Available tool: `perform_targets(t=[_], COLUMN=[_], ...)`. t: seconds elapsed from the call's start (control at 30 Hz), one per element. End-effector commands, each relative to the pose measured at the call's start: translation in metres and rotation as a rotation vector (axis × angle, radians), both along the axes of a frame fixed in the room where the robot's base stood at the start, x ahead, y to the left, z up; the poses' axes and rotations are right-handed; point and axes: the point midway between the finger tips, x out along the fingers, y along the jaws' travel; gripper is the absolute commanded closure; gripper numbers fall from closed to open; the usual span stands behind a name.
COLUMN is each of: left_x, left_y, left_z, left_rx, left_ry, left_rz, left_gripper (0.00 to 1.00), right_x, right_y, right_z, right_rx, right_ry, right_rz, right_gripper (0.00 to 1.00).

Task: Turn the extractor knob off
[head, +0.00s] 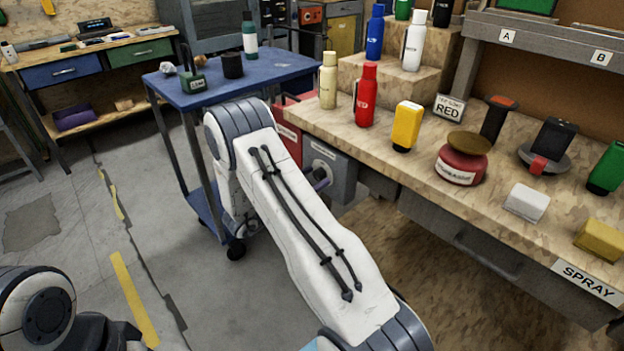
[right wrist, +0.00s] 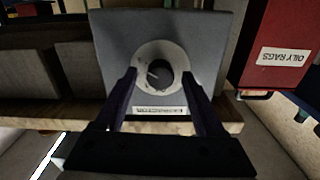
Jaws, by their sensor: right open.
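The extractor box is a grey panel (right wrist: 205,40) that fills the upper middle of the right wrist view, with a partly readable label (right wrist: 160,111) below its dial. A pale round dial (right wrist: 163,47) surrounds a dark knob (right wrist: 160,73) with a light mark at its left. My right gripper (right wrist: 158,77) is open, one finger on each side of the knob; I cannot tell whether they touch it. In the head view the grey box (head: 340,160) is under the bench, partly hidden by my right arm. My left gripper is not in view; only part of that arm shows.
A red oily rags box (right wrist: 285,45) is at the right of the wrist view. A workbench (head: 385,145) with bottles and a red jar (head: 462,165) stands above the extractor box. A blue cart (head: 285,65) is beside it. The floor at left is clear.

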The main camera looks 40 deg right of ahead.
Motion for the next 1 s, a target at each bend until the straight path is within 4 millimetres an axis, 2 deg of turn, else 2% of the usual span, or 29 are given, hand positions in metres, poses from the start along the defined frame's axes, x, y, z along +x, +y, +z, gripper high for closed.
perform_targets(t=[0.13, 0.27, 0.3, 0.33, 0.67, 1.0], left_x=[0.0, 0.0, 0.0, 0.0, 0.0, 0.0], left_y=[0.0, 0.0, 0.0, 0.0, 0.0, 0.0], left_z=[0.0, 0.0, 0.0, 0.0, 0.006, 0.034], left_rx=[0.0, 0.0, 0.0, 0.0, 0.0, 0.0], left_ry=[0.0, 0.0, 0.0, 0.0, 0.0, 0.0], left_rz=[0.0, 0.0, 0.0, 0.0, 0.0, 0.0], left_gripper=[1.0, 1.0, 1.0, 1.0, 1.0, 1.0], right_x=[0.0, 0.0, 0.0, 0.0, 0.0, 0.0], right_y=[0.0, 0.001, 0.001, 0.001, 0.001, 0.001], right_z=[0.0, 0.0, 0.0, 0.0, 0.002, 0.004], right_rx=[0.0, 0.0, 0.0, 0.0, -0.002, -0.019], right_ry=[0.0, 0.0, 0.0, 0.0, 0.036, 0.255], right_rz=[0.0, 0.001, 0.001, 0.001, 0.001, 0.001], right_gripper=[0.29, 0.78, 0.94, 1.0, 1.0, 1.0])
